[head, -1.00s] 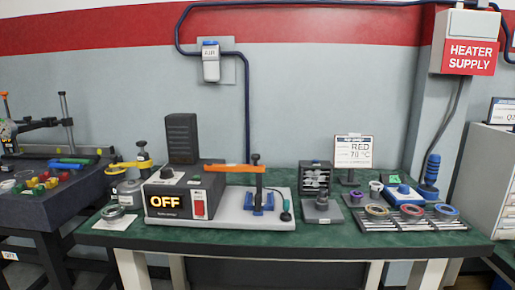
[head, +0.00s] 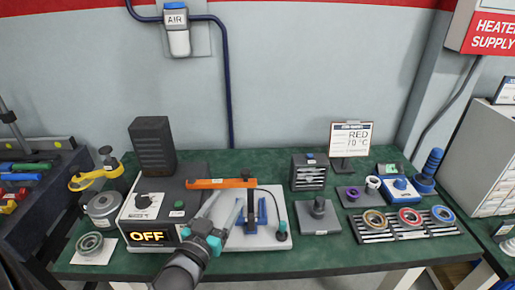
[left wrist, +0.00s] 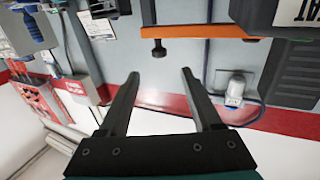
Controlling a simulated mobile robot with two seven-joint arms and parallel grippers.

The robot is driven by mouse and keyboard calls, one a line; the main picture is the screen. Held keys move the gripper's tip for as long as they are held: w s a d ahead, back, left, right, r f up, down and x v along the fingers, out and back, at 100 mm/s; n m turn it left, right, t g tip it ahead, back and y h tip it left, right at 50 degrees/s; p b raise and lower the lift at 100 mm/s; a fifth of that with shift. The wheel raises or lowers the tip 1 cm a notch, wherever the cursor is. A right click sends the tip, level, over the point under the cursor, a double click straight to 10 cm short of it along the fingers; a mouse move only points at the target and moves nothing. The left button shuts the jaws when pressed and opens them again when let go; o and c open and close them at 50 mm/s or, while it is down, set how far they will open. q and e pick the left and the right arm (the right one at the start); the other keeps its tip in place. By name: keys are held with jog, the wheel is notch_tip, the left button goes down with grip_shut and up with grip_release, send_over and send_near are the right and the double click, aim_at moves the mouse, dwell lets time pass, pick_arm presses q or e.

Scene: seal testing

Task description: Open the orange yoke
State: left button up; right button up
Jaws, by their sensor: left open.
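My left gripper (head: 230,198) is open and empty. In the head view its fingers point at the yoke from the near side, and they look apart from it in the wrist view (left wrist: 160,74). The black heater box (head: 165,205) has a lit OFF display (head: 149,236). My right gripper is out of view.
A blue clamp stand (head: 250,224) on a white base (head: 270,238) sits under the post, with a teal-tipped cable beside it. A grey block (head: 318,215) and a rack of rings (head: 408,222) stand to the right. Some green table (head: 340,262) is bare in front.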

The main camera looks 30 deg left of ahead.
pick_arm(q)
jog(key=w+a+b, duration=0.1)
jog(key=w+a, duration=0.1)
jog(key=w, duration=1.3)
jog(key=shift+a+r+b, duration=0.15)
jog(key=shift+r+b, duration=0.05)
jog(key=shift+b, duration=0.15)
grip_shut()
dwell(1.0)
